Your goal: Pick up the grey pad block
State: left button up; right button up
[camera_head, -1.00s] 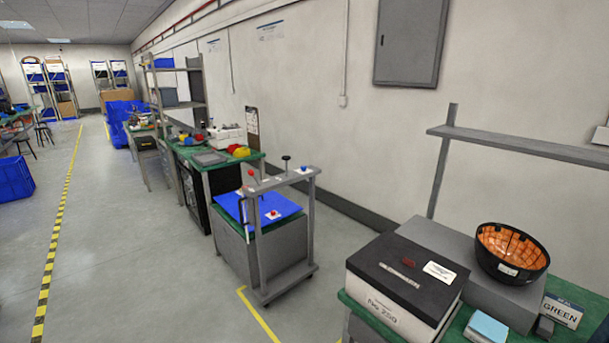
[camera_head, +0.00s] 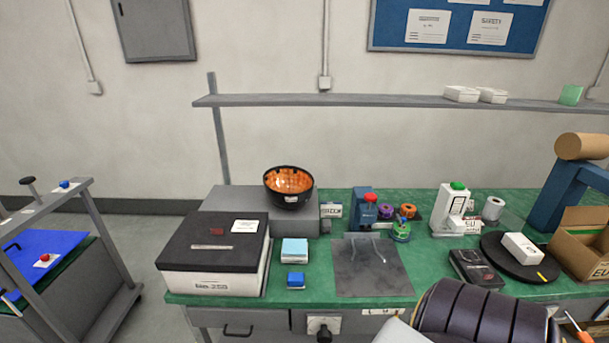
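No block in the head view is clearly the grey pad block. A small grey block (camera_head: 326,226) sits on the green bench, partly below a labelled card (camera_head: 331,210) and just right of the dark bowl (camera_head: 289,187); it is too small to identify surely. A light-blue-topped block (camera_head: 294,250) with pale sides stands nearer the front edge. Neither my left nor my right gripper shows in the head view.
A black-lidded white box (camera_head: 213,283) stands at the bench's left end. A grey mat (camera_head: 372,268) lies mid-bench, with a blue device (camera_head: 362,207) behind it. A black turntable (camera_head: 514,268) and a cardboard box (camera_head: 582,240) are at right. A shelf (camera_head: 370,102) runs above.

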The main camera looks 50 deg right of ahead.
aim_at(325, 223)
jog(key=z, duration=1.7)
